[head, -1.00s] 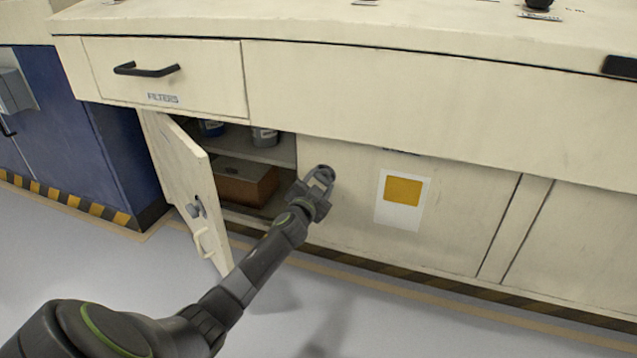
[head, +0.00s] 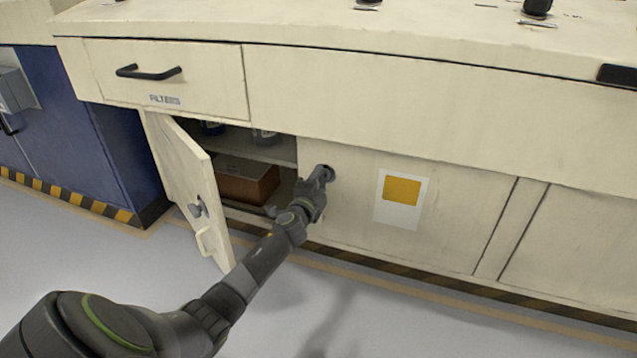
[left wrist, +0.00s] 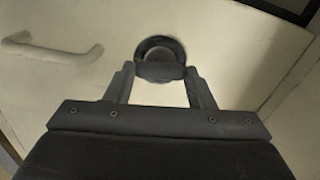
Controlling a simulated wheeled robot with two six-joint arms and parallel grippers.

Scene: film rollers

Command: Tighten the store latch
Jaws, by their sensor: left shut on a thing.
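The store latch (head: 328,173) is a dark round knob on the cream cabinet front, just right of the open compartment. My left gripper (head: 320,177) is at it, with the arm reaching up from the lower left. In the left wrist view the latch (left wrist: 160,46) shows as a dark ring with a bar across its lower side. The fingertips of my left gripper (left wrist: 160,74) lie on both sides of the bar and are shut on it. The fingers partly hide the latch in the head view. My right gripper is not in view.
A cream door (head: 190,178) stands open left of my forearm, with a grey catch (head: 197,208) and a pale handle (head: 204,241). A brown box (head: 247,180) sits inside the compartment. A drawer (head: 165,78) is above. The grey floor (head: 430,325) in front is clear.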

